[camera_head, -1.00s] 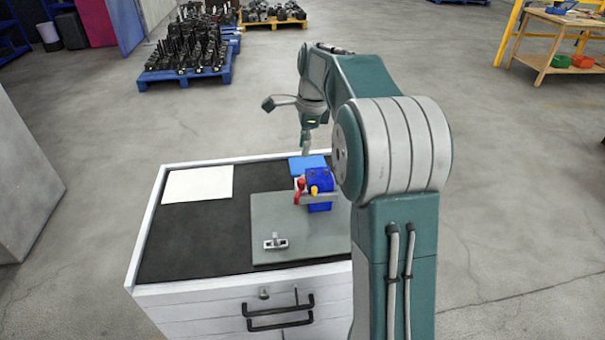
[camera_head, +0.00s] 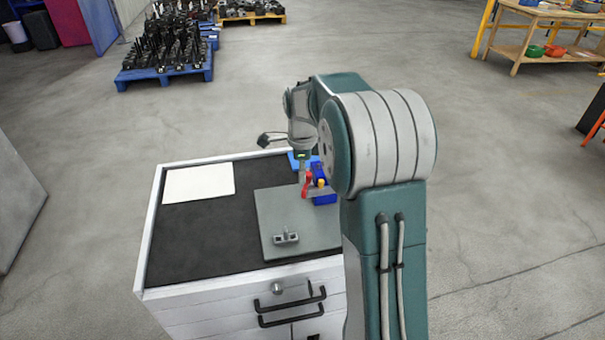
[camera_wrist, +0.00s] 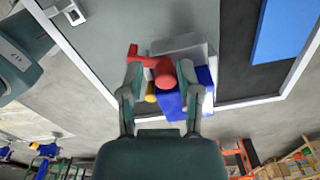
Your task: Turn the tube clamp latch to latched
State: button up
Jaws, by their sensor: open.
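A blue clamp block (camera_head: 325,199) stands on the grey plate (camera_head: 283,217) at the right of the cabinet top. It carries a red latch lever (camera_head: 307,186) and a small yellow knob (camera_head: 321,183). In the wrist view, the red lever (camera_wrist: 150,62) points to the upper left from its round hub, beside a grey body and the blue block (camera_wrist: 172,106). My gripper (camera_wrist: 160,70) is open, with one finger on each side of the red hub. I cannot tell whether the fingers touch it. In the head view, my gripper (camera_head: 303,172) is small and partly hidden at the lever.
A small metal bracket (camera_head: 286,238) sits near the front of the plate. A white sheet (camera_head: 198,184) lies at the back left. A blue pad (camera_wrist: 284,30) lies behind the block. The black mat (camera_head: 205,240) is clear at left.

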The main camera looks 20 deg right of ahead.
jog(key=shift+d+f, duration=0.25)
jog(key=shift+f, duration=0.15)
jog(key=shift+d+f, duration=0.15)
jog(key=shift+d, duration=0.75)
jog(key=shift+a, duration=0.25)
grip_shut()
jog(key=shift+a, duration=0.2)
jog(key=shift+d, duration=0.15)
jog(key=shift+w+n, duration=0.1)
jog(key=shift+n, duration=2.8)
